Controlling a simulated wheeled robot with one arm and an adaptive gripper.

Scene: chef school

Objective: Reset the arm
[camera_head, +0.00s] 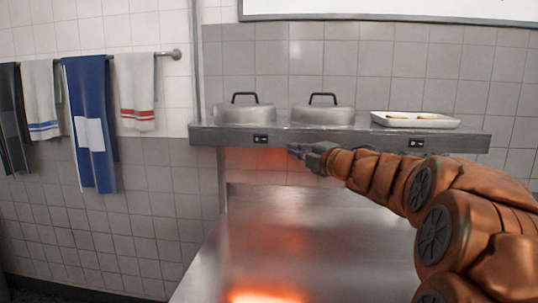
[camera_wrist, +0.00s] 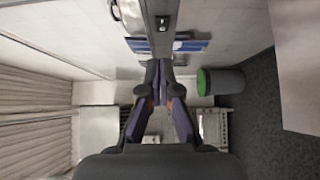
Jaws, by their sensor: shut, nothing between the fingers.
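My gripper (camera_head: 298,151) is at the end of my orange-brown arm, which reaches in from the right in the head view. It is in front of the shelf's front edge, above the steel counter. In the wrist view my gripper (camera_wrist: 160,82) shows its dark purple fingers brought together with nothing between them. The gripper is shut and empty. My arm hides part of the counter and the right part of the wall below the shelf.
A metal shelf (camera_head: 365,138) holds two lidded pans (camera_head: 245,113) (camera_head: 323,114) and a white tray (camera_head: 415,120). Below is a steel counter (camera_head: 300,240) with a clear top and orange glow. Towels (camera_head: 92,120) hang left. A green-topped bin (camera_wrist: 222,81) stands on the floor.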

